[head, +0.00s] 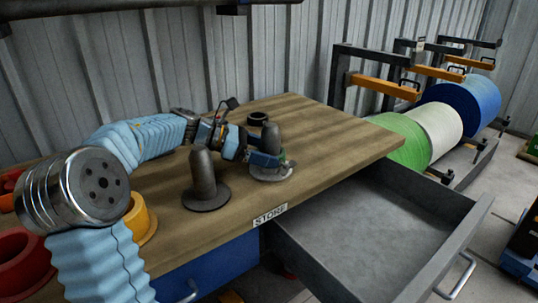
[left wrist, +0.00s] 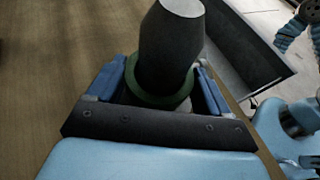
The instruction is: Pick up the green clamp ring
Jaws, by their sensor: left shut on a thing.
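The green clamp ring (left wrist: 148,97) sits around a dark grey tapered post in the left wrist view, low on it. In the head view only a small green part (head: 287,163) of it shows beside my gripper. My left gripper (head: 265,160) is shut on the ring, with its blue fingers on either side of the ring and post. The post (head: 269,138) stands upright on the wooden table near its right front. The gripper also shows in the left wrist view (left wrist: 157,96). The ring's near side is partly hidden by the gripper. My right gripper is not in view.
A second dark post (head: 203,172) stands on a round base to the left. A black ring (head: 257,118) lies behind. Red rings (head: 22,262) and an orange ring (head: 148,222) are at the left. An open grey drawer (head: 375,225) juts out at the front right.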

